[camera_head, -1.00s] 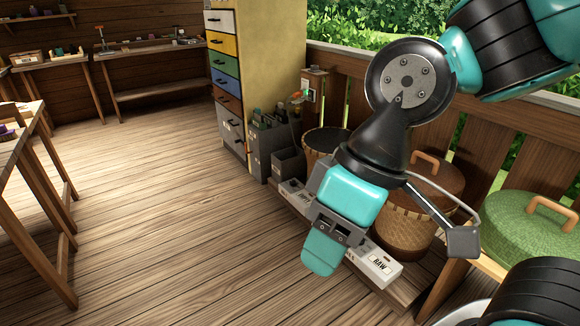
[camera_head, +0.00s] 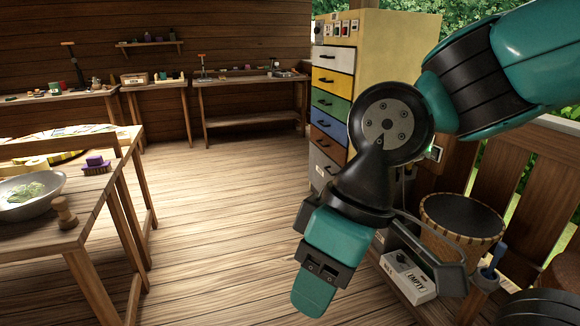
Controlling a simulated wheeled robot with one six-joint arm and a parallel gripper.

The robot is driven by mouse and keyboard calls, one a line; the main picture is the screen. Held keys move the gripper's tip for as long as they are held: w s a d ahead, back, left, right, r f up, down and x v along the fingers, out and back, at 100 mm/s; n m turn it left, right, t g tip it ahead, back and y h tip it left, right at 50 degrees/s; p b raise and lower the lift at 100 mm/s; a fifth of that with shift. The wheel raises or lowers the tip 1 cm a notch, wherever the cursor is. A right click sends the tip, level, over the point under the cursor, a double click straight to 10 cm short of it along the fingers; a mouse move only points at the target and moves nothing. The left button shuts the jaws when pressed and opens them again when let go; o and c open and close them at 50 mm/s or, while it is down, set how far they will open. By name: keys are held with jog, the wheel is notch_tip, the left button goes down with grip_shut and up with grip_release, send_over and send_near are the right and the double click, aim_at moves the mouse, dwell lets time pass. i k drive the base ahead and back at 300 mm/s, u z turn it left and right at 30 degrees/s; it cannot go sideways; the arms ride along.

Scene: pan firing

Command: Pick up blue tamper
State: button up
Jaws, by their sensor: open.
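My gripper (camera_head: 315,288) hangs in the lower middle of the head view with teal fingers pointing down. It is open, with nothing seen in it, and the gap between its fingers is hard to see from this side. A small blue upright thing (camera_head: 494,256) shows at the right, beside the woven drum-like basket. It may be the blue tamper, but I cannot tell its full shape. My gripper is well to the left of it and apart from it.
A wooden table (camera_head: 125,172) at the left holds a metal bowl (camera_head: 32,192), a wooden stamp-like piece (camera_head: 65,212) and a purple brush (camera_head: 96,165). Workbenches (camera_head: 250,82) line the back wall. A coloured drawer cabinet (camera_head: 335,100) stands right of centre. The middle floor is clear.

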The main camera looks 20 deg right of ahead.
aim_at(501, 248)
jog(key=z, duration=0.2)
jog(key=i, duration=1.45)
jog(key=z, duration=1.5)
jog(key=i, duration=1)
jog(key=z, duration=0.95)
